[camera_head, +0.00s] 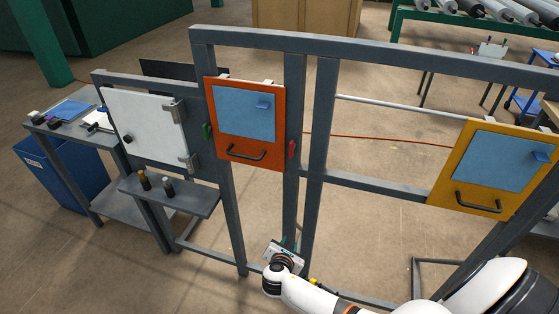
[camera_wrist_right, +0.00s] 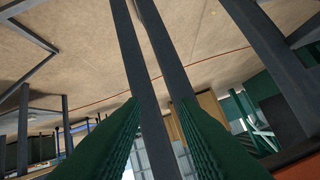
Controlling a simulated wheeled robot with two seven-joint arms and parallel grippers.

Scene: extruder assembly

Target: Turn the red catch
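The red catch (camera_head: 292,149) is a small upright piece on the grey post at the right edge of the orange panel (camera_head: 267,159). My right gripper (camera_head: 288,244) is low in front of the frame, well below the red catch and apart from it. In the right wrist view, the green ribbed fingers of my right gripper (camera_wrist_right: 159,102) stand apart with nothing held between them. Grey posts show beyond the gap. The red catch cannot be made out in that view. My left gripper is in neither view.
A green catch (camera_head: 207,131) sits at the orange panel's left edge. The panel has a black handle (camera_head: 241,152). Grey bars (camera_head: 321,130) surround it. A yellow panel (camera_head: 493,205) hangs at right, and a white door (camera_head: 145,125) is at left above a small shelf (camera_head: 170,196).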

